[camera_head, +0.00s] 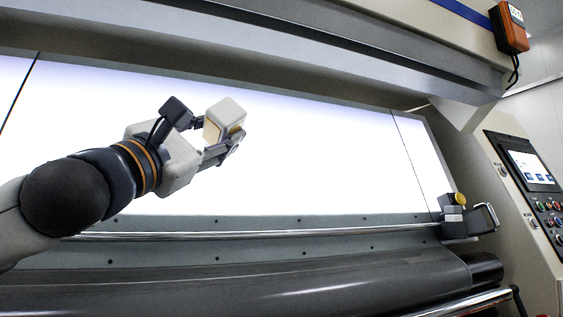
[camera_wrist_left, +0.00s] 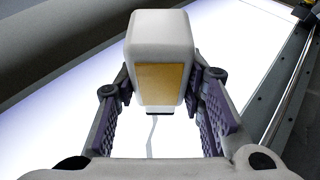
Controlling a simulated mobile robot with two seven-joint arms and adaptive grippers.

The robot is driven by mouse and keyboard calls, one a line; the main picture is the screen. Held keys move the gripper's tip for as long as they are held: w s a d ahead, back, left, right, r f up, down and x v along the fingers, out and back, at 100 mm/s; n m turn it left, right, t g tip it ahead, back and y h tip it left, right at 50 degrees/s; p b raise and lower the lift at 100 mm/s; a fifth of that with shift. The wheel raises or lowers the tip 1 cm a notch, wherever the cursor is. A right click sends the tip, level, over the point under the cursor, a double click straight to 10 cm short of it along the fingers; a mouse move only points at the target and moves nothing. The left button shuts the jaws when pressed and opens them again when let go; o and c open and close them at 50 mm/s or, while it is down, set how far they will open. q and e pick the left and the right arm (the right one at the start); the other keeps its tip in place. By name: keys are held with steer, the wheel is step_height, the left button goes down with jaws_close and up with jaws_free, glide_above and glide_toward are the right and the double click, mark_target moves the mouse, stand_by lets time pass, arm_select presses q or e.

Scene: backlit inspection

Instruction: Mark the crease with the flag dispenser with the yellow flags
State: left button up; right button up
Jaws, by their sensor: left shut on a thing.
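The flag dispenser (camera_head: 225,113) is a white rounded block with a yellow-orange panel on its side. My left gripper (camera_head: 217,137) is shut on it and holds it in front of the lit panel (camera_head: 310,150). In the left wrist view the dispenser (camera_wrist_left: 160,40) sits between the two finger pads, with a dark edge at its lower end. A thin, crooked grey line (camera_wrist_left: 151,136), which looks like the crease, runs on the bright surface below the dispenser; its upper part is hidden behind it. I cannot tell whether the dispenser touches the surface. My right gripper is not in view.
A metal rail (camera_head: 270,233) and a dark roller (camera_head: 240,283) run along the panel's lower edge. A dark block with a yellow knob (camera_head: 460,198) sits at the rail's right end. A control panel (camera_head: 530,180) is at far right. A thick beam (camera_head: 300,50) crosses above.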

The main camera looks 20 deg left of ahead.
arm_select(q)
steer(key=shift+w+a+r, duration=0.1)
steer(key=shift+a+r, duration=0.05)
steer(key=shift+a, duration=0.35)
steer(key=shift+w+a+y, duration=0.15)
steer(key=shift+a+y, duration=0.1)
steer(key=shift+y, duration=0.15)
steer(key=w+a+f, duration=0.1)
steer(key=w+a+b, duration=0.1)
steer(key=w, duration=0.1)
steer(key=shift+a+f, duration=0.2)
steer(key=shift+f, duration=0.15)
steer(key=shift+w+a, duration=0.35)
steer(key=shift+w, duration=0.1)
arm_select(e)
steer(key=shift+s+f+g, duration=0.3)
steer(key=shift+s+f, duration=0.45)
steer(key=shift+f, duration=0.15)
arm_select(q)
steer(key=shift+w+a+f+b, duration=0.3)
steer(key=shift+w+a+b, duration=0.1)
steer(key=shift+w, duration=0.15)
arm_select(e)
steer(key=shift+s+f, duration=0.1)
